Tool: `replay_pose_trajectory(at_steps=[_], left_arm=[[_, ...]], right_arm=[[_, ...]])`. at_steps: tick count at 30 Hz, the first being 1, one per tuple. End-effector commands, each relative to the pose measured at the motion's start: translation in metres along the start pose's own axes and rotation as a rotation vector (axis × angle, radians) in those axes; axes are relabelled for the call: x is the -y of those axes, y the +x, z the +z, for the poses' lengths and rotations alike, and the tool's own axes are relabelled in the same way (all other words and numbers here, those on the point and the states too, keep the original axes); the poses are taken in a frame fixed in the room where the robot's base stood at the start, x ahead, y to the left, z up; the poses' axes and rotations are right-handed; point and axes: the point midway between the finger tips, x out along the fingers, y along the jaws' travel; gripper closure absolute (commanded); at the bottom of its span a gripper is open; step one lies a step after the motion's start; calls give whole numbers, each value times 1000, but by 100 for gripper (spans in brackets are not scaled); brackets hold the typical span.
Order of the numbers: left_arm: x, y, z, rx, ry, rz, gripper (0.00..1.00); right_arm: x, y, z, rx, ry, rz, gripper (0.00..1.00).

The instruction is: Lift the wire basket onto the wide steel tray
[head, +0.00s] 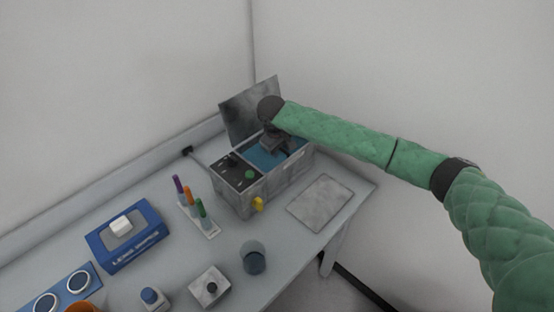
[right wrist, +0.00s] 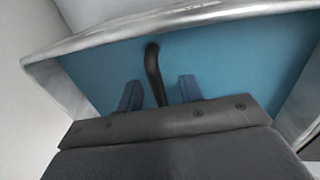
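My right gripper (head: 277,146) reaches down into the blue-floored opening of a grey metal box (head: 285,183) with its lid raised. In the right wrist view, its two blue-grey fingers (right wrist: 159,93) are apart, with a dark curved bar (right wrist: 154,72) between them. Gaps show on both sides of the bar. It may be the handle of the wire basket; I cannot make out any mesh, and the gripper's body hides what is below. The wide steel tray (head: 320,200) appears to be the flat grey plate lying empty on the table, right of the box. My left gripper is out of view.
The box's raised lid (head: 250,108) stands behind the gripper, and its front has a yellow tap (head: 258,204). Left of it are a rack of coloured pens (head: 198,214) and a blue box (head: 127,238). A dark glass cup (head: 253,258) stands at the front edge.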

Motion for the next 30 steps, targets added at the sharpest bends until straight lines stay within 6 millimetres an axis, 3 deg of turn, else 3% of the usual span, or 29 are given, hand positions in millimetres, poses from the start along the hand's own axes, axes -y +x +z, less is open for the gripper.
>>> replay_pose_trajectory(at_steps=[6,12,26,30], left_arm=[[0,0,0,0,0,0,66],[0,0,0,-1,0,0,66],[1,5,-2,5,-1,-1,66],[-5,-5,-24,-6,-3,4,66]], right_arm=[[0,1,0,0,0,0,66],[0,1,0,0,0,0,100],[-2,-9,-1,-3,0,0,100],[-6,-29,-1,-4,0,0,100]])
